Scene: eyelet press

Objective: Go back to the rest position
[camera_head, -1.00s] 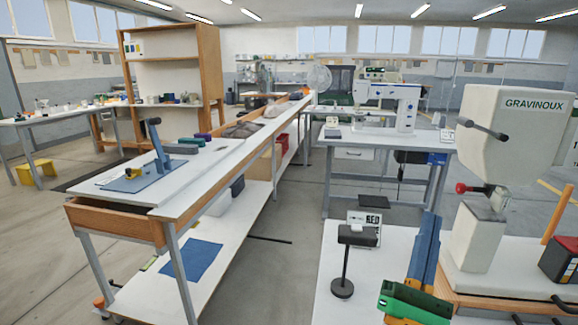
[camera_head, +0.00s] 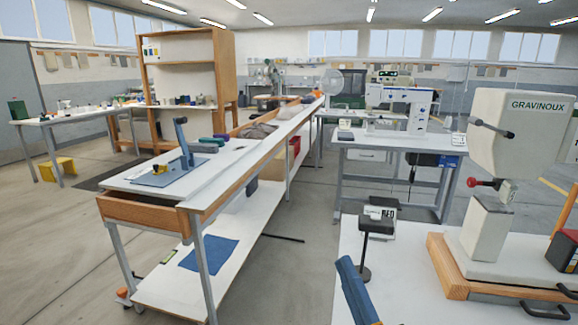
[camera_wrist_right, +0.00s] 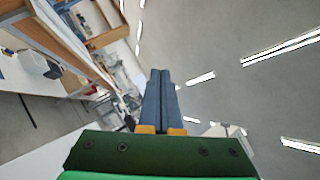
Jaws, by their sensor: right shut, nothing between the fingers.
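The blue fingers of my right gripper (camera_head: 346,265) enter the head view at the bottom, in front of the white table by the GRAVINOUX press. The rest of that gripper is below the picture. In the right wrist view the two blue fingers of my right gripper (camera_wrist_right: 160,76) lie together, shut and empty, pointing up past the ceiling and wall. The white GRAVINOUX press (camera_head: 520,120) stands at the right, apart from the gripper. My left gripper is not in view.
A black stand (camera_head: 370,240) stands on the white table (camera_head: 410,260), just beyond my right fingers. A long bench (camera_head: 150,208) with a blue lever tool (camera_head: 185,145) runs at the left. Open floor lies between bench and table.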

